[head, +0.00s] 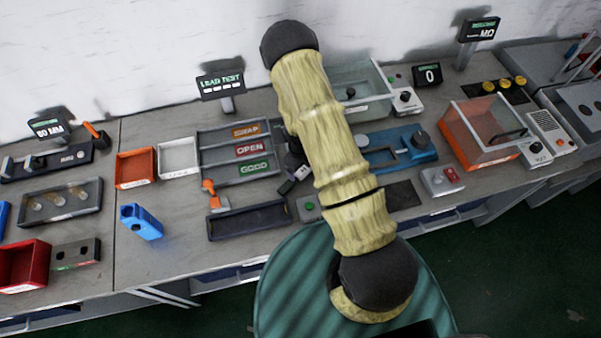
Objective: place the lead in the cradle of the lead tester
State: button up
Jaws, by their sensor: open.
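My arm (330,135) crosses the middle of the head view and covers part of the bench. My gripper cannot be made out; the arm hides that area. A LEAD TEST sign (220,85) stands at the back of the bench. In front of it is a rack with SWAP, OPEN and GOOD labels (250,149). Small dark and grey blocks (287,187) show at the arm's left edge, beside a grey unit with a green button (308,206). I cannot tell whether these belong to the lead tester. No lead can be clearly identified.
An empty dark tray (248,221) and an orange-handled tool (209,191) lie left of the arm. A blue block (141,222) stands further left, with bare bench around it. A blue fixture (408,145) and an orange clear-sided box (480,130) are to the right.

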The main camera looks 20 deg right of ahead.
aim_at(303, 167)
jog(key=shift+c, duration=0.2)
dwell(0.3)
jog(key=c, duration=1.2)
jog(key=shift+o, duration=0.2)
jog(key=shift+r, duration=0.1)
notch_tip(303, 167, up, 10)
jog(key=p, duration=0.2)
